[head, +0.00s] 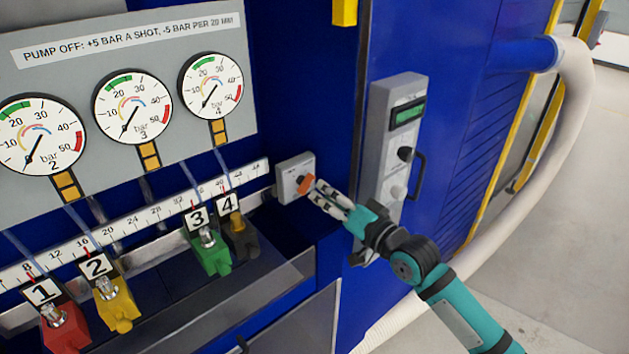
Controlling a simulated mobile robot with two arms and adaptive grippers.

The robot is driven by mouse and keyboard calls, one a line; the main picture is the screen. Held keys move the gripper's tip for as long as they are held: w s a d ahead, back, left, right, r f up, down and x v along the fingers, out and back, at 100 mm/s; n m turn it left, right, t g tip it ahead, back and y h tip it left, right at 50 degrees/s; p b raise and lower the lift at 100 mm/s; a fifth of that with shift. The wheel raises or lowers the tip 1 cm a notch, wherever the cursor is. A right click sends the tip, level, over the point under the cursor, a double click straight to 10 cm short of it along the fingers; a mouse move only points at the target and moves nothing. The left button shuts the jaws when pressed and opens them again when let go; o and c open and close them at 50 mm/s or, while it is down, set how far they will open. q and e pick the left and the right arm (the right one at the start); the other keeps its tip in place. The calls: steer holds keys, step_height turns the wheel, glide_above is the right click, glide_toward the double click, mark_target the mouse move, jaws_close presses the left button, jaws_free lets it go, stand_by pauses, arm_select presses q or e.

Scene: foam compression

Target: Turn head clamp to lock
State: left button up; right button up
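A small grey box with an orange knob (306,184) is mounted at the right end of the numbered scale; I take this as the head clamp (288,173). The knob is tilted. My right gripper (317,191) comes in from the lower right, its two fingers pointing left at the knob. The fingertips are at or just beside the knob's right side. I cannot tell whether they touch it or are closed on it. My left gripper is not in view.
A grey control panel (398,130) with a green display and black handle stands right of the clamp. Several numbered coloured blocks, including green block 3 (212,256), sit below the scale (130,223). Pressure gauges (211,86) hang above. A pale hose (566,130) curves down at right.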

mark_target(310, 184)
steer(key=shift+p+x, duration=0.35)
steer(key=shift+x, duration=2.05)
jaws_close()
